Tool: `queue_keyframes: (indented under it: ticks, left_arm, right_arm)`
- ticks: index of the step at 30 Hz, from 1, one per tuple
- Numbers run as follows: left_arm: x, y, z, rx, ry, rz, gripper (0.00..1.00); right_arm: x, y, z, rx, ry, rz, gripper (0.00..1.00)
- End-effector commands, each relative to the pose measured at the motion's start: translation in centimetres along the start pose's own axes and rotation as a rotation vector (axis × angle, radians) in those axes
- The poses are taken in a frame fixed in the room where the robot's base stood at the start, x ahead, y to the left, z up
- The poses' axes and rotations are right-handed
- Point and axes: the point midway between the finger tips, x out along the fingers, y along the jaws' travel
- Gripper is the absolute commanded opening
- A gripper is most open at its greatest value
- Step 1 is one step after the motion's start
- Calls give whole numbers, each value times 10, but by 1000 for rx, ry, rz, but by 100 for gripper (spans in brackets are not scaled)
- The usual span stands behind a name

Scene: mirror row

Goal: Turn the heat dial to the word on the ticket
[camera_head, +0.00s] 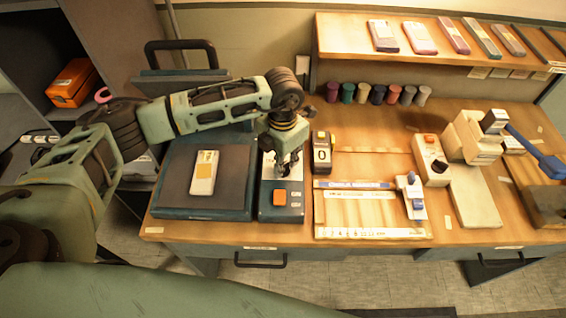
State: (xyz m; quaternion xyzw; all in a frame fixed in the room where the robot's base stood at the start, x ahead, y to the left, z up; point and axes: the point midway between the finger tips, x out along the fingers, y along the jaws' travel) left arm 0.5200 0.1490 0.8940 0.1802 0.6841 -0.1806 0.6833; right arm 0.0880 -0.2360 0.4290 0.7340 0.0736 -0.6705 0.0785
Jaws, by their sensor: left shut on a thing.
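My left gripper (288,172) points down over the control box (266,207), which stands beside the press on the wooden bench. It is shut on the heat dial at the upper part of that box; the gripper covers the dial, so its pointer and words cannot be read. The box also has an orange button (279,197) and small pale labels to its right. No ticket with a readable word can be made out. A pale flat piece with a tan label (204,172) lies on the press's dark plate. My right gripper is not in view.
The press (166,205) is left of the box, its black handle (181,45) raised behind. A black counter reading 0 (322,155) stands close right of the gripper. Farther right are a ruled board (357,233) and a white machine (474,140). Spools (377,95) line the back.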

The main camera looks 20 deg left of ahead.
Motion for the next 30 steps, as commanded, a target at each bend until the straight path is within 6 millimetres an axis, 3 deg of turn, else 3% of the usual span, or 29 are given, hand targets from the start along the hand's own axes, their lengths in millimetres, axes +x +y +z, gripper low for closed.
queue_keyframes:
  ticks: [10, 11, 17, 26, 30]
  left_arm:
    - [-1, 1, 0, 7, 1, 2, 0]
    - [-1, 0, 0, 7, 1, 2, 10]
    - [-1, 0, 0, 6, 0, 1, 28]
    - [-1, 0, 0, 5, 0, 1, 28]
    - [-11, 1, 1, 4, -4, 1, 28]
  right_arm:
    - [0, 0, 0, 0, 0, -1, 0]
    - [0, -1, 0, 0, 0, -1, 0]
    - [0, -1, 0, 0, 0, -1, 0]
    - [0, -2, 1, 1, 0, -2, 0]
    - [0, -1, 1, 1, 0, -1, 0]
